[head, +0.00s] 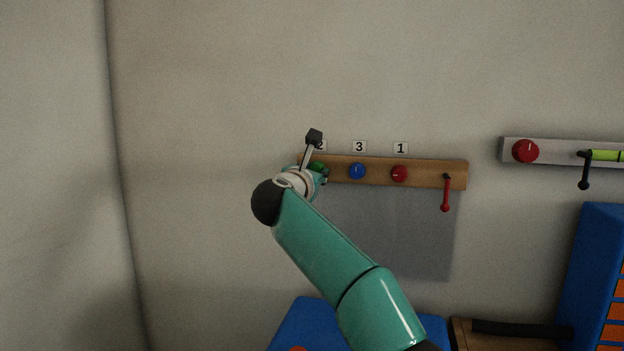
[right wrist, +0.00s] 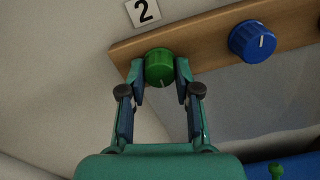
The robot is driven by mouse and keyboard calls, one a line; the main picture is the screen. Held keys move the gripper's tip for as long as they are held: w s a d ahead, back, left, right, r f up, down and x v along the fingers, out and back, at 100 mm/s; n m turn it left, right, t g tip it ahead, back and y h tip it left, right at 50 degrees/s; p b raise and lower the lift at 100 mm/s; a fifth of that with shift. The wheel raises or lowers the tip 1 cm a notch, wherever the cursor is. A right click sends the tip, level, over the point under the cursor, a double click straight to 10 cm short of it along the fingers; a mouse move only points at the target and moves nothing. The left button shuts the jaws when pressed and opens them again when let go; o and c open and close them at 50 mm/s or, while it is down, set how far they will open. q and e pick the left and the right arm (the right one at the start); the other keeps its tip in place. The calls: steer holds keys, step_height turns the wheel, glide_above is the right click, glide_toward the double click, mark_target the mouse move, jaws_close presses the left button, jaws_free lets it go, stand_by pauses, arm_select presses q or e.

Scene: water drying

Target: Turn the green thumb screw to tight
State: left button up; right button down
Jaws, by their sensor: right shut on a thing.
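The green thumb screw (right wrist: 159,67) is a round ribbed knob on a wooden board (right wrist: 203,48), below the label 2. In the right wrist view my right gripper (right wrist: 160,82) has its two fingers on either side of the knob, shut on it. A light mark shows at the knob's lower edge. In the head view the green thumb screw (head: 317,167) is mostly hidden behind my right gripper (head: 321,175). No scale for tight or loose shows. My left gripper is not in view.
A blue knob (head: 357,171) under label 3 and a red knob (head: 400,173) under label 1 sit to the right on the same board. A red-handled crank (head: 446,194) hangs at its right end. A grey board (head: 553,152) with another red knob is farther right.

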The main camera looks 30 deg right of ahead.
steer(key=m+b, duration=0.1)
steer(key=m, duration=0.7)
steer(key=m+b, duration=0.1)
steer(key=m, duration=0.8)
steer(key=shift+w+a+f, duration=0.1)
steer(key=shift+w+f, duration=0.05)
steer(key=shift+w, duration=0.05)
steer(key=shift+m, duration=0.3)
steer(key=c, duration=0.8)
jaws_free()
steer(key=shift+r, duration=0.2)
